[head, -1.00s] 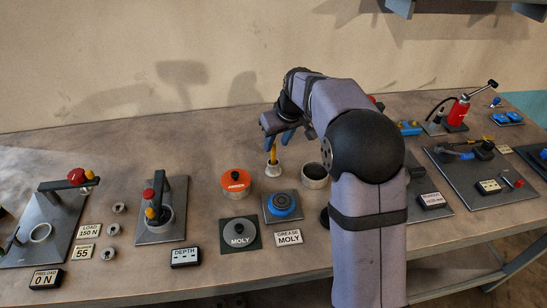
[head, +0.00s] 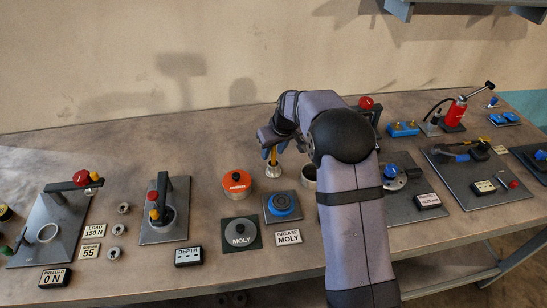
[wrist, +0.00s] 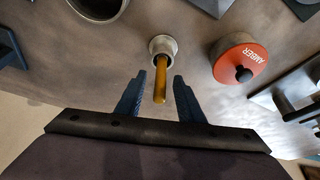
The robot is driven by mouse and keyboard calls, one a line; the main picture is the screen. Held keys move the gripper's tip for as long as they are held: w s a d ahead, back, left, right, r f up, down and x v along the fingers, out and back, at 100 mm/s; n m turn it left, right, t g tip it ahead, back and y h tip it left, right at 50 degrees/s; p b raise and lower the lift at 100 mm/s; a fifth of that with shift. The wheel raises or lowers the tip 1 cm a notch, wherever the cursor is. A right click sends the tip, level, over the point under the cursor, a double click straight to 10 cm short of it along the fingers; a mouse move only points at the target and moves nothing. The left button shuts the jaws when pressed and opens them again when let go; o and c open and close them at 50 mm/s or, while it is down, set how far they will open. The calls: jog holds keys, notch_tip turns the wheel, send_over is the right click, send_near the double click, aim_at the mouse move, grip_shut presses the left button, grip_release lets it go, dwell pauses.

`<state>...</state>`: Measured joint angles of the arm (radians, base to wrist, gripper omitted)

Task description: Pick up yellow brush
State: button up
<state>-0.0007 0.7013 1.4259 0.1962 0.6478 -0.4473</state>
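The yellow brush (head: 273,156) stands upright in a small metal cup (head: 273,170) near the middle of the bench; only its handle shows, and its lower end is hidden in the cup. In the wrist view the yellow handle (wrist: 161,78) points toward my gripper (wrist: 159,77). The gripper's two blue-grey fingers are spread, one on each side of the handle's upper end, with a visible gap on both sides. In the head view my gripper (head: 276,143) is right at the top of the brush.
An orange-lidded AMBER tin (head: 237,181) stands just left of the cup. An open metal pot (head: 309,176) is to the right, partly behind my arm. Bench behind the cup is clear.

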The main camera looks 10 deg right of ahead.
grip_shut()
jog(key=shift+r, duration=0.1)
notch_tip(320, 180, up, 10)
jog(key=b, duration=0.2)
jog(key=shift+b, duration=0.35)
